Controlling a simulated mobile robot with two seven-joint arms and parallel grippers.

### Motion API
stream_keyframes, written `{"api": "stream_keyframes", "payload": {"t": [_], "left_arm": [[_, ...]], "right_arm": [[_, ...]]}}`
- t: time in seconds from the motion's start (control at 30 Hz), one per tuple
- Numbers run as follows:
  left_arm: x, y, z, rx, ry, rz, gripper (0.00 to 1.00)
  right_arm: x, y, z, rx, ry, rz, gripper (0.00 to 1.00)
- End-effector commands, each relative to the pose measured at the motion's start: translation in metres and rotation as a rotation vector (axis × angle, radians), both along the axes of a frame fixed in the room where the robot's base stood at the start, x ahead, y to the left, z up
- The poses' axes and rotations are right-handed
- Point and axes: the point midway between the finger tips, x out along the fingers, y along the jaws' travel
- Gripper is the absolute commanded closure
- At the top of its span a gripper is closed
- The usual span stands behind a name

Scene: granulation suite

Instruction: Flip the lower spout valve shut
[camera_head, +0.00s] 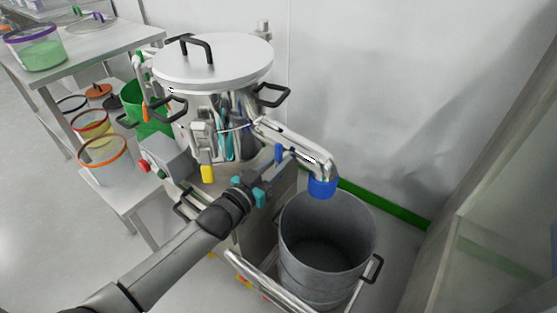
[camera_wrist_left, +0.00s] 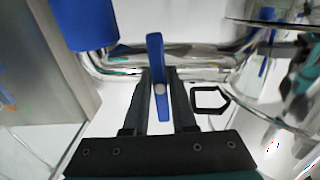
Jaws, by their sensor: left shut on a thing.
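The polished spout pipe (camera_head: 297,138) leaves the steel vessel (camera_head: 213,65) and bends down to a blue end cap (camera_head: 322,187) above a grey bin. A blue valve lever (camera_head: 278,153) stands at the pipe. In the left wrist view this lever (camera_wrist_left: 158,80) lies between the two dark fingers, upright in the picture, with the pipe (camera_wrist_left: 205,62) behind it. My left gripper (camera_head: 281,157) is shut on the lever. The blue end cap (camera_wrist_left: 84,22) shows at upper left there. The valve's inside is hidden. My right gripper is not in view.
The grey bin (camera_head: 296,235) stands open and empty-looking under the spout. A metal rail (camera_head: 265,283) runs in front of it. A wall with a green base strip (camera_head: 385,205) closes the back. Shelves with colored-rim tubs (camera_head: 101,150) stand at left.

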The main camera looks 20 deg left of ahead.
Motion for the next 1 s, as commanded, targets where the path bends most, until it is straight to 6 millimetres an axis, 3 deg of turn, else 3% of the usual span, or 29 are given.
{"api": "stream_keyframes", "payload": {"t": [0.23,0.27,0.5,0.9,1.0], "left_arm": [[0.0,0.0,-0.001,0.002,0.002,-0.001,1.0],[0.0,0.0,-0.001,0.002,0.002,-0.001,0.72],[0.0,0.0,-0.001,0.0,0.001,0.0,0.45],[-0.005,0.002,0.0,-0.001,0.001,0.0,0.45],[-0.013,0.005,0.0,0.0,0.002,0.0,0.45]], "right_arm": [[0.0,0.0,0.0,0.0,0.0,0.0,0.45],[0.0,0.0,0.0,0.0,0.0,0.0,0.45],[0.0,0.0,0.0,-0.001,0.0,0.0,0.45],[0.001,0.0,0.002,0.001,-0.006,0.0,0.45],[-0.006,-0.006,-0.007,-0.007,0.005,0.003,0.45]]}}
